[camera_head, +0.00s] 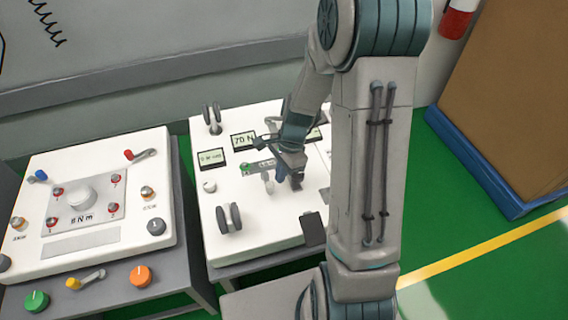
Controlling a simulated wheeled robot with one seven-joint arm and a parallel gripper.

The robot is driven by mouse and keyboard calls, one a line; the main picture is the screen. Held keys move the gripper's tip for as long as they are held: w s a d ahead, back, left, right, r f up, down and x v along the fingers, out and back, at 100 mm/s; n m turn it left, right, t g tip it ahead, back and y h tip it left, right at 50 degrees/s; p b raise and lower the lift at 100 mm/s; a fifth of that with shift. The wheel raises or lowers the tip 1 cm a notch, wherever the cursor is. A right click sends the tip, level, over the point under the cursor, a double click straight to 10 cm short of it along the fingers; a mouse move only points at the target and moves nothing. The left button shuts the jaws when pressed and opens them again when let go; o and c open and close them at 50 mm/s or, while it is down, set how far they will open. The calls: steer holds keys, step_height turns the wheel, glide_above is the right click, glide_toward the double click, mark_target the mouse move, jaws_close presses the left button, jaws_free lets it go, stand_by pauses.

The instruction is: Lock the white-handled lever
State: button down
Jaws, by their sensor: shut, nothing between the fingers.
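The middle cart's white panel (250,229) carries a small grey plate with a green mark (244,167) at its left end. A pale handle (267,181) stands at the right part of this plate and looks like the white-handled lever. My gripper (292,182) is over the panel just right of the pale handle, pointing down, with its fingers shut and empty. I cannot tell whether it touches the handle. My wrist and arm hide the right part of the panel and part of the lever's surroundings.
Displays (243,139) and black double-disc knobs (229,217) sit around the plate on the same panel. A second cart (98,168) at the left has red, blue and yellow levers and coloured knobs. A brown box on a blue base (487,177) stands at the right.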

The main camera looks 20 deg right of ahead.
steer(key=shift+a+f, duration=0.15)
steer(key=shift+f, duration=0.5)
